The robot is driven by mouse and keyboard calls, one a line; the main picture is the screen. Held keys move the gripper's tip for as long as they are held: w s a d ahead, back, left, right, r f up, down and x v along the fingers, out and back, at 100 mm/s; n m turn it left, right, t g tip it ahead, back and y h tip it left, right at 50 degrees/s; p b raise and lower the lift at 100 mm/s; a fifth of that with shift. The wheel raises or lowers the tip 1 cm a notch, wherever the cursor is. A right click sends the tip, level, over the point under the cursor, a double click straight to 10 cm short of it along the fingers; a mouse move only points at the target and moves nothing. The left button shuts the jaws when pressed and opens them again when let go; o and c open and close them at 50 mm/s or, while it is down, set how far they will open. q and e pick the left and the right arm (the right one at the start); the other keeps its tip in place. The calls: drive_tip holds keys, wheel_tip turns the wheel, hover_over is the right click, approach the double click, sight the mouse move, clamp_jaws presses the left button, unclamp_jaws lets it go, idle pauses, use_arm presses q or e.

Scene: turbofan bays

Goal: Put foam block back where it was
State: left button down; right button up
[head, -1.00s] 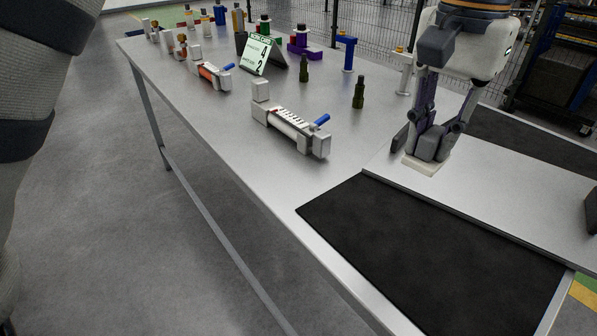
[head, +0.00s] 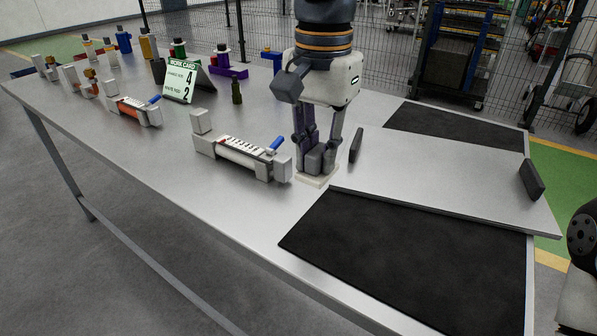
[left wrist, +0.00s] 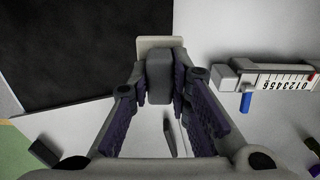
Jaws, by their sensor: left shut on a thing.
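My left gripper (head: 317,162) points down over the metal table, its fingers close together. A pale, flat block (head: 314,182), which looks like the foam block, is at its fingertips; the fingers hide part of it. The block is just right of a white scale fixture with a blue lever (head: 240,156) and left of a raised grey panel (head: 440,180). My right gripper is out of view.
The panel has two black handles (head: 355,145) (head: 532,180). Dark mats lie in front of it (head: 420,265) and behind it (head: 455,130). A green work card (head: 180,80), a dark bottle (head: 237,92) and several colored fixtures stand farther back. A wire fence runs behind the table.

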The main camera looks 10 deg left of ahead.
use_arm(q)
drive_tip(key=a+f, duration=0.2)
drive_tip(key=f, duration=0.1)
drive_tip(key=a+f, duration=0.2)
drive_tip(key=a, duration=0.1)
drive_tip(key=shift+w+f, duration=0.2)
drive_tip(key=shift+f, duration=0.2)
drive_tip(key=f, duration=0.3)
drive_tip(key=shift+a+f, duration=0.25)
drive_tip(key=c, duration=1.5)
unclamp_jaws()
drive_tip(key=shift+f, duration=0.1)
wheel_tip(320, 180, up, 12)
drive_tip(key=shift+r, duration=0.2)
